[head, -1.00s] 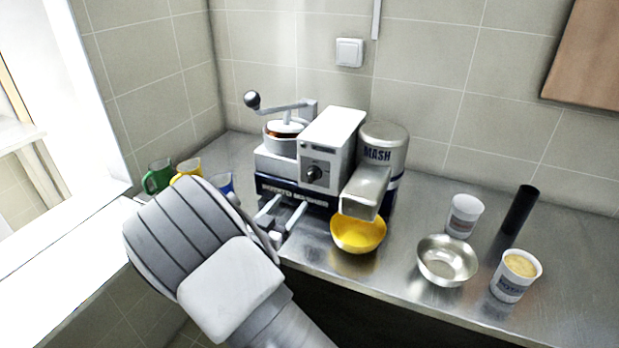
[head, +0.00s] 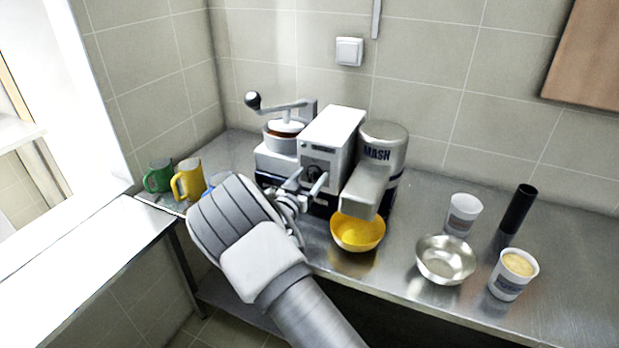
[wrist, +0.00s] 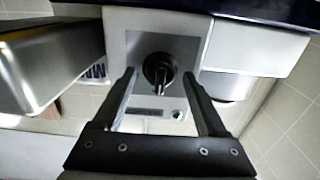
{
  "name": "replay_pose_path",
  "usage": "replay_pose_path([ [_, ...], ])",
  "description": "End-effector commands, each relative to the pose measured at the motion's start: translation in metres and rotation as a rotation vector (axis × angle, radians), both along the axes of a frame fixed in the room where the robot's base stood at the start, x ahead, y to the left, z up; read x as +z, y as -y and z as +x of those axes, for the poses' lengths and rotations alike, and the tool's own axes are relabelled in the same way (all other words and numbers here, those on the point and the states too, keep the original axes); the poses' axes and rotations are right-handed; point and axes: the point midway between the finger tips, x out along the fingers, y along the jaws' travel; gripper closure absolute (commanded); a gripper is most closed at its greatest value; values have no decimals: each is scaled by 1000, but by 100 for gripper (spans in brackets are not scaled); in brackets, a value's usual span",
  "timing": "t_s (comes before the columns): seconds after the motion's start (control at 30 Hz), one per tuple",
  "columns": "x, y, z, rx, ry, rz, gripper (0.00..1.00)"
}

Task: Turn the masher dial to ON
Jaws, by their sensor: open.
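The masher machine (head: 335,128) has a white front housing, a grey can marked MASH (head: 383,142) and a navy base. Its dial (wrist: 158,70) is a black round knob with a bar grip on a grey panel; in the wrist view, which is upside down, the bar points toward the bottom of the picture. I cannot read an ON mark. My gripper (head: 305,182) is open in front of the panel. In the wrist view its fingers (wrist: 160,78) stand to either side of the dial, apart from it. In the head view the fingers partly hide the dial.
A yellow bowl (head: 357,233) stands under the spout, close to the right of my gripper. A crank (head: 278,104) tops the machine's left part. Green (head: 158,176) and yellow (head: 188,180) mugs stand left. A steel bowl (head: 446,259) and tubs (head: 513,274) stand right.

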Motion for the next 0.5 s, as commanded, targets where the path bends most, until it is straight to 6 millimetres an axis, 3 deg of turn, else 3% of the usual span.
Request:
replay_pose_path([
  [0.07, 0, 0, 0, 0, 0, 0, 29],
  [0.4, 0, 0, 0, 0, 0, 0, 90],
  [0.47, 0, 0, -1, 0, 0, 0, 100],
  [0.5, 0, 0, -1, 0, 0, 0, 100],
])
